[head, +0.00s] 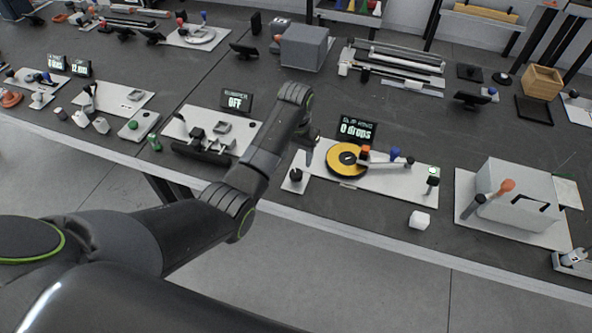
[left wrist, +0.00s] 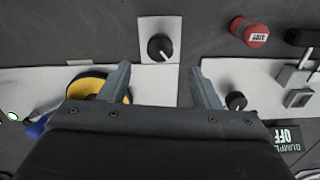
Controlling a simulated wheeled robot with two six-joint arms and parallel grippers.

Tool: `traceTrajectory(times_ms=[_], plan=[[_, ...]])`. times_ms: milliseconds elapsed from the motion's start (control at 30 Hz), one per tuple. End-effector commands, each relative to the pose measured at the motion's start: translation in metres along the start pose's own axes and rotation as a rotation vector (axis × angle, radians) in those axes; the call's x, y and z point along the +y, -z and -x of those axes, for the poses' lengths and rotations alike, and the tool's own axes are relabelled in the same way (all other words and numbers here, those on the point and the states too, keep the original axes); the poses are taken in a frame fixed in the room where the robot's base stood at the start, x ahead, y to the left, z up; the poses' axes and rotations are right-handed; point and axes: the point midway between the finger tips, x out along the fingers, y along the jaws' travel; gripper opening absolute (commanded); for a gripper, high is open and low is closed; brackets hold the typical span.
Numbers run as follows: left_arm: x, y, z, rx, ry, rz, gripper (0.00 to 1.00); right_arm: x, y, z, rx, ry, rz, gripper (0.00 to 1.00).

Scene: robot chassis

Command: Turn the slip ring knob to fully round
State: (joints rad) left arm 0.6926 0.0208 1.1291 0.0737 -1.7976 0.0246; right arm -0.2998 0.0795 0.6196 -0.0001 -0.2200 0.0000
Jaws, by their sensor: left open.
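The slip ring station is a white panel (head: 390,178) with a yellow disc (head: 346,159) and a display (head: 357,130) reading "SLIP RING 0 drops". A black knob (head: 296,175) stands on a small white plate left of the disc. In the left wrist view this knob (left wrist: 160,47) shows a white pointer line slanting to the lower right. My left gripper (head: 308,157) is open and empty above the plate. In the left wrist view its two fingers (left wrist: 160,85) are spread, with the knob ahead of and between them, apart from both. The yellow disc (left wrist: 88,84) is partly hidden behind one finger.
A lever with orange and blue ends (head: 385,160) lies by the disc. A white cube (head: 419,220) sits near the front edge. The panel with the OFF display (head: 236,101) is to the left. A red cylinder (left wrist: 249,32) shows in the left wrist view. A grey box panel (head: 515,195) stands right.

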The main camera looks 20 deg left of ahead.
Motion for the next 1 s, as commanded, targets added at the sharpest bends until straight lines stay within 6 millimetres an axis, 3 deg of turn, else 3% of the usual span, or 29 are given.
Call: traceTrajectory(times_ms=[200,400,833,1000], plan=[[0.0,-0.001,-0.044,-0.005,0.0,0.0,0.57,0.0,0.0,0.001,0.0,0.0,0.0,0.0],[0.0,0.0,-0.067,-0.001,0.0,0.0,0.57,0.0,0.0,-0.001,0.0,0.0,0.0,0.0],[0.0,0.0,-0.075,0.0,0.0,0.0,0.57,0.0,0.0,-0.001,0.0,0.0,0.0,0.0],[0.0,0.0,-0.075,0.0,0.0,0.0,0.36,0.0,0.0,-0.001,0.0,0.0,0.0,0.0]])
